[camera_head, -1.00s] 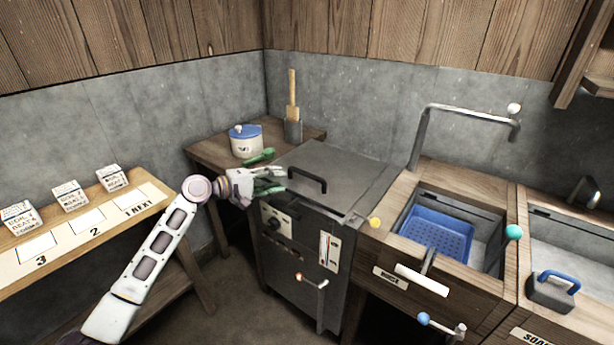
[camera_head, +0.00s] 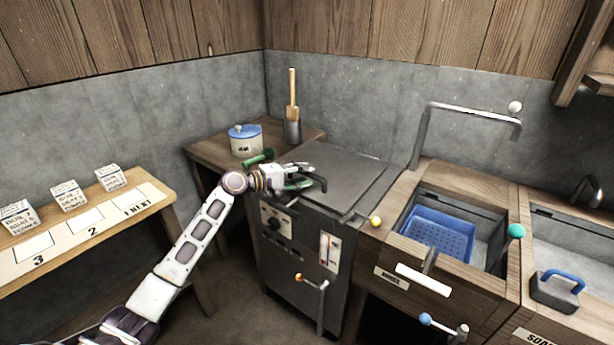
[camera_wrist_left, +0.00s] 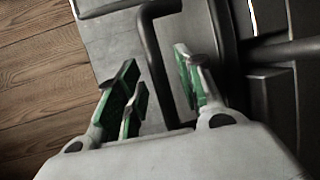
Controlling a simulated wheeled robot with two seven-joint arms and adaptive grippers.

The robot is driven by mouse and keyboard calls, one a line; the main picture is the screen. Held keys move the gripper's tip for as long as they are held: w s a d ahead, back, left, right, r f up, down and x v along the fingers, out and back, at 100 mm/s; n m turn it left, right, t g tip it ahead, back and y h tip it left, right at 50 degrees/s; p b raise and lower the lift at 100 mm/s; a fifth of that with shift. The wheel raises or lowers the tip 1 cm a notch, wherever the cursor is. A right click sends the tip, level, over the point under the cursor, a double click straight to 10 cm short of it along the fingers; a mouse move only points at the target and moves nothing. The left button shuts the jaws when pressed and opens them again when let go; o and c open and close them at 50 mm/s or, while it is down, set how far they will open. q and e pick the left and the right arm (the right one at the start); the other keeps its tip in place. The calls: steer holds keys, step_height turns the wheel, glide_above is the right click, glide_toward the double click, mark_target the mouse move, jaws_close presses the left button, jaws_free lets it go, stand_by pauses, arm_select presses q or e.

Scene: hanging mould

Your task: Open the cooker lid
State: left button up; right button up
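The cooker (camera_head: 300,250) is a dark metal box with a flat grey lid (camera_head: 345,180), which lies shut. A black bar handle (camera_head: 320,183) stands on the lid's left part. My left gripper (camera_head: 305,178) is over the lid at this handle. In the left wrist view the fingers (camera_wrist_left: 160,90) are open, with green pads, and the black handle (camera_wrist_left: 150,45) runs between them. I cannot tell whether a finger touches it. My right gripper is not in view.
A side table (camera_head: 205,152) behind the cooker holds a blue-lidded pot (camera_head: 246,145). A rinse basin with a blue basket (camera_head: 440,232) is to the right. A levered tap handle (camera_head: 316,285) sticks out at the cooker's front. A card shelf (camera_head: 100,230) stands at left.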

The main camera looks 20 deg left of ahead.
arm_select(q)
steer(key=shift+x, duration=1)
steer(key=shift+c, duration=0.2)
jaws_close()
